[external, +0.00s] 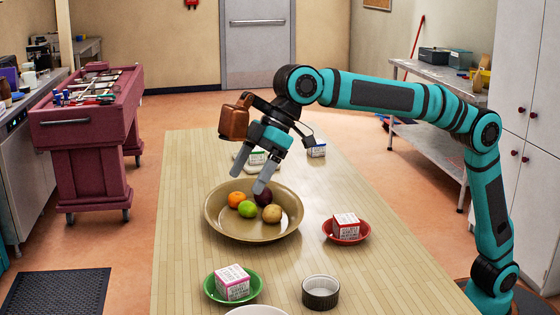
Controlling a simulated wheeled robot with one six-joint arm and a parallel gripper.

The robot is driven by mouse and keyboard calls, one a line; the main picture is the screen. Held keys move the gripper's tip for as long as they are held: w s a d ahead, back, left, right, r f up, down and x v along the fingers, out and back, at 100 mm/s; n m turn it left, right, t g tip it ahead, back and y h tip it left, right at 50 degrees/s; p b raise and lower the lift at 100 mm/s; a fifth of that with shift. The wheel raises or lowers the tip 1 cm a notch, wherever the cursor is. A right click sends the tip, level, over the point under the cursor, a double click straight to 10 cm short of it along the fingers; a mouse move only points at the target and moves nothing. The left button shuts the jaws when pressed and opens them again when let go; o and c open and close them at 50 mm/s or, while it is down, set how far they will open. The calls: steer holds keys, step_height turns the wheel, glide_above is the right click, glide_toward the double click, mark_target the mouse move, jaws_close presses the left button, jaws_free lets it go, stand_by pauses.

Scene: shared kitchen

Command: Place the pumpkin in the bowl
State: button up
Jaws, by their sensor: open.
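A wide tan bowl (222,222) sits on the wooden table. Inside it are a round orange item (236,199), a green lime-like fruit (248,210), a dark purple item (264,197) and a pale tan, potato-like item (272,214). The orange item may be the pumpkin; it is too small to tell. My gripper (253,172) is open and points down over the back part of the bowl. Its fingers hold nothing that I can see. One finger overlaps the dark item in the picture; I cannot tell if they touch.
A red dish (345,239) with a box (346,224) is right of the bowl. A green dish (210,290) with a box (232,282), a dark ramekin (320,292) and a pale bowl (256,310) are in front.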

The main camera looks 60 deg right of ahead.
steer(key=w+d+r+m+t, duration=0.2)
steer(key=w+d+r, duration=0.1)
steer(key=d, duration=0.9)
steer(key=w+d+r+m+t, duration=0.1)
steer(key=w+d+r+t, duration=0.15)
steer(key=d, duration=0.85)
steer(key=s+d+r+m+t, duration=0.2)
steer(key=d+m+t, duration=0.1)
steer(key=d, duration=1.8)
steer(key=s+d+f+m+t+h, duration=0.15)
steer(key=s+d, duration=0.25)
steer(key=d, duration=0.4)
steer(key=s+d+f+m+t+h, duration=0.15)
steer(key=s+d, duration=0.25)
steer(key=d, duration=0.4)
steer(key=s+d+f+m+t+h, duration=0.3)
steer(key=s+d+f, duration=0.6)
steer(key=s+d, duration=0.3)
steer(key=shift+s+d+f+t, duration=0.25)
steer(key=shift+s+f+t, duration=0.05)
steer(key=shift+s+t, duration=0.3)
